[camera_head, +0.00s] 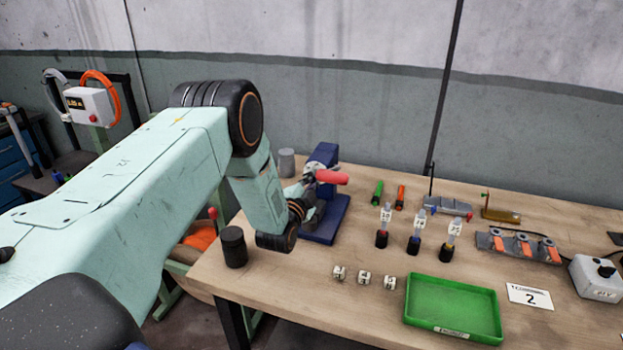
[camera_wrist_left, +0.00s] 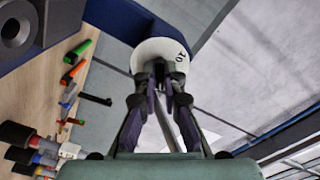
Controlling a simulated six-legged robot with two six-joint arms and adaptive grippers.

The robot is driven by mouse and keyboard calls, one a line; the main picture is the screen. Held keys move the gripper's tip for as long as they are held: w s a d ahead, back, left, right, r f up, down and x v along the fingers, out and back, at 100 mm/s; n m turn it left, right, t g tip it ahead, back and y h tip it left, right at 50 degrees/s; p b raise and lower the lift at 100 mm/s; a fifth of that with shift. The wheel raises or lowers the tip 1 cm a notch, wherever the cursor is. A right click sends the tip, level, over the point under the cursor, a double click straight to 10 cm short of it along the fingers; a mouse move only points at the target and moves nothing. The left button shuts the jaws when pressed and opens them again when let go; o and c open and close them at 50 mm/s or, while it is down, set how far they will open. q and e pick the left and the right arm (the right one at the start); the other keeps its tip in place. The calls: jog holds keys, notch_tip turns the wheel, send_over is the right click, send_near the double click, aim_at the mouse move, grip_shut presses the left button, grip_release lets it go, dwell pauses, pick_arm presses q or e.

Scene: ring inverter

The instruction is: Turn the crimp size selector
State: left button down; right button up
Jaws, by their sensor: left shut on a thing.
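The crimp size selector is a white round dial (camera_wrist_left: 160,48) with a dark number, seemingly 10, on its face. It sits on a blue crimping press (camera_head: 325,222) with a red handle (camera_head: 332,177), at the back left of the bench. My left gripper (camera_wrist_left: 160,80) is shut on the middle of the dial, its two fingers close together at the dial's centre. In the head view my left gripper (camera_head: 300,200) is at the press's left side, partly hidden by my wrist. My right gripper is in neither view.
On the wooden bench (camera_head: 300,270), a dark cylinder (camera_head: 234,247) stands left of my wrist and a grey cup (camera_head: 287,162) behind it. Several connectors, white cubes (camera_head: 364,278), a green tray (camera_head: 452,310) and a card (camera_head: 529,297) lie to the right.

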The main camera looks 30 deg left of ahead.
pick_arm(q)
jog(key=shift+w+r+m, duration=0.15)
jog(key=shift+r+m, duration=0.15)
dwell(0.4)
jog(key=c, duration=1.5)
grip_release()
jog(key=shift+o, duration=0.2)
jog(key=shift+f, duration=0.2)
jog(key=v, duration=1.2)
